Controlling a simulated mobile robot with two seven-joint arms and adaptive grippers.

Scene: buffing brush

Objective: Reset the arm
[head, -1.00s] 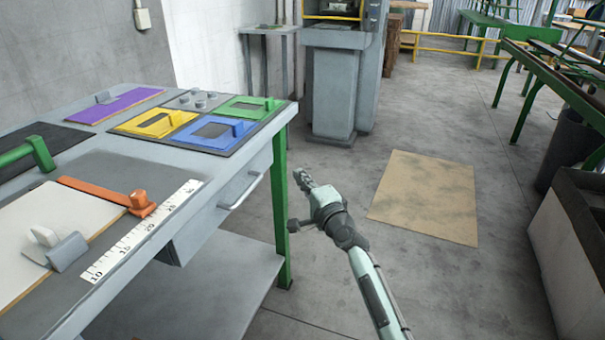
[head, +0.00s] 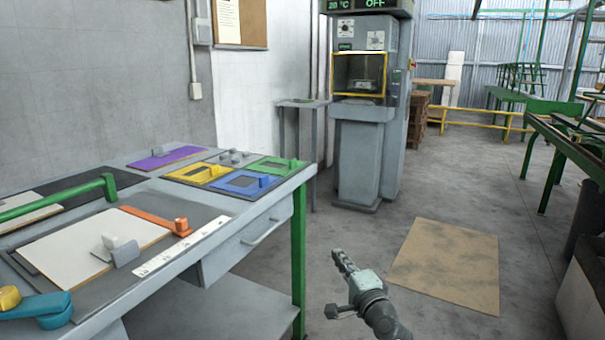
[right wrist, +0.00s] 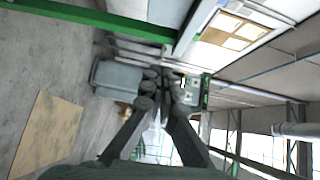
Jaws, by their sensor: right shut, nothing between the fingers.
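My right gripper (head: 338,254) is in the lower middle of the head view, to the right of the workbench (head: 212,262). It is shut and empty, and its fingers point up and away in the picture. In the right wrist view its dark fingers (right wrist: 160,74) come together at the tips with nothing between them. It appears clear of the bench's green leg. My left gripper is not in view.
The bench carries coloured panels, including a yellow one (head: 200,174), an orange-handled piece (head: 152,219) and a white board (head: 90,240). A brown mat (head: 446,264) lies on the floor at right. A grey machine (head: 366,130) stands behind. Floor around the mat is clear.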

